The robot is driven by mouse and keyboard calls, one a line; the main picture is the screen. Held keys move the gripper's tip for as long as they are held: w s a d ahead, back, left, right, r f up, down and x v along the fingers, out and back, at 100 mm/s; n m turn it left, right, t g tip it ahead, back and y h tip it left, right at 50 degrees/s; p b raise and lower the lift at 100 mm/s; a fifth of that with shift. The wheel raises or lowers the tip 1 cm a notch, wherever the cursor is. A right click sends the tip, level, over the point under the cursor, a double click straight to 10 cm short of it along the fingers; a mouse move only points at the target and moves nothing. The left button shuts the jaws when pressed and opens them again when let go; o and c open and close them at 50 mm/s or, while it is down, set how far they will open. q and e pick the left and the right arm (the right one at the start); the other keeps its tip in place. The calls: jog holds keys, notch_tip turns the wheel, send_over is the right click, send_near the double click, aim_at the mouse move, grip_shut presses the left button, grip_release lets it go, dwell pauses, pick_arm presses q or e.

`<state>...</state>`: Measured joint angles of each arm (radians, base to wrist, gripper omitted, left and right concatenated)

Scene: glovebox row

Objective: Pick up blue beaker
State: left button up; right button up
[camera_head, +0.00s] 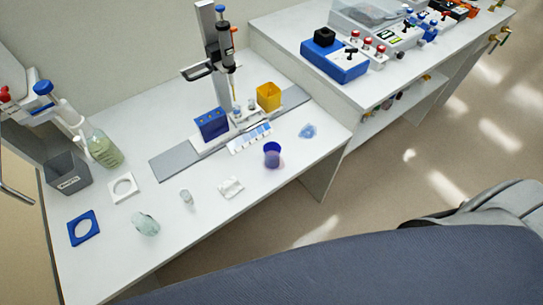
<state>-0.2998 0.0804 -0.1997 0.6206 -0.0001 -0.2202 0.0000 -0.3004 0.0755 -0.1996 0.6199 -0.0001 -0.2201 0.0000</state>
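The blue beaker (272,156) is a small, deep blue-purple cup. It stands upright on the white bench (225,240), near its front right edge. Nothing covers it in the head view. Neither of my grippers shows in this view, so I cannot see where they are relative to the beaker.
A stand with a pipette (225,50) rises behind the beaker, with a blue box (212,123) and a yellow box (268,96) at its base. A light blue crumpled piece (307,131) and a white piece (230,187) flank the beaker. A dark blue-grey surface (350,270) fills the bottom.

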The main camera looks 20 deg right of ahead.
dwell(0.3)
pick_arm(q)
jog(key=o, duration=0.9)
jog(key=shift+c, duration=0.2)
